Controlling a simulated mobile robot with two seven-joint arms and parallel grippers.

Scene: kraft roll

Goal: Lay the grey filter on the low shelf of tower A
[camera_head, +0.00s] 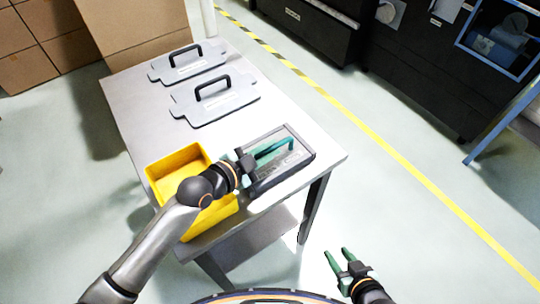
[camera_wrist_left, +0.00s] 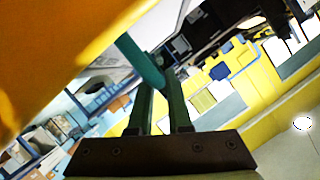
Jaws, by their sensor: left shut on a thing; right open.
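The grey filter (camera_head: 299,165), a dark grey framed panel with a teal handle, is at the near right part of the table, beside the yellow bin. My left gripper (camera_head: 268,150) reaches over it from the left and is shut on its handle. In the left wrist view the gripper's green fingers (camera_wrist_left: 160,100) close around a teal bar (camera_wrist_left: 140,62). I cannot tell whether the filter touches the table. My right gripper (camera_head: 340,260) is open and empty, off the table's near right corner. No tower A can be made out with certainty.
The grey table (camera_head: 135,115) also bears two grey plates (camera_head: 215,105) (camera_head: 188,65) with black handles. The yellow bin (camera_head: 180,160) is at its near left edge. Black machines (camera_head: 420,75) stand beyond a yellow floor line (camera_head: 375,142). Cardboard boxes (camera_head: 140,25) stand at upper left.

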